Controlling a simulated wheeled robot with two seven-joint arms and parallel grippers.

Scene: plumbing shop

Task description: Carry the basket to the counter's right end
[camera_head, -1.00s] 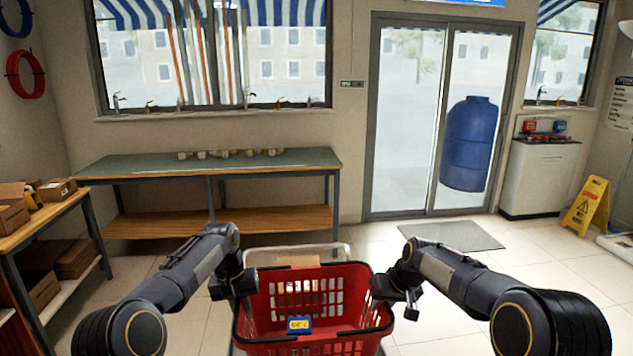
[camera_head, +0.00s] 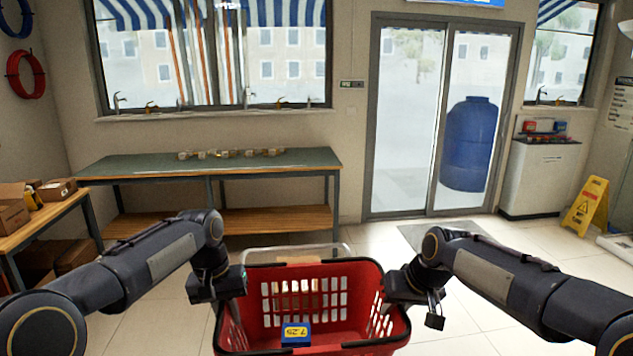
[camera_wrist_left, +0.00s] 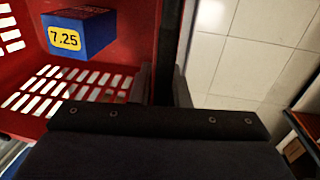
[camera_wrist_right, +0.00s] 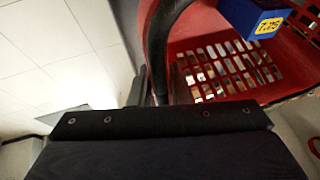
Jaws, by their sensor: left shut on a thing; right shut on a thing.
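The red basket (camera_head: 345,275) is in front of me at the bottom middle of the head view, upright, its near part cut off by the frame. A blue box with a yellow 7.25 label (camera_head: 296,335) lies in it. My left gripper (camera_head: 240,283) is shut on the basket's left side, and my right gripper (camera_head: 388,288) on its right side. A dark bar of the basket runs up from the jaws in the left wrist view (camera_wrist_left: 171,50) and right wrist view (camera_wrist_right: 158,50). A green-topped counter (camera_head: 130,167) stands at the back left, its right end bare.
Several small fittings (camera_head: 230,153) stand in a row on the counter. A pale, clear-rimmed thing (camera_head: 335,250) shows just behind the basket. A side bench with boxes (camera_head: 50,215) is at the left.

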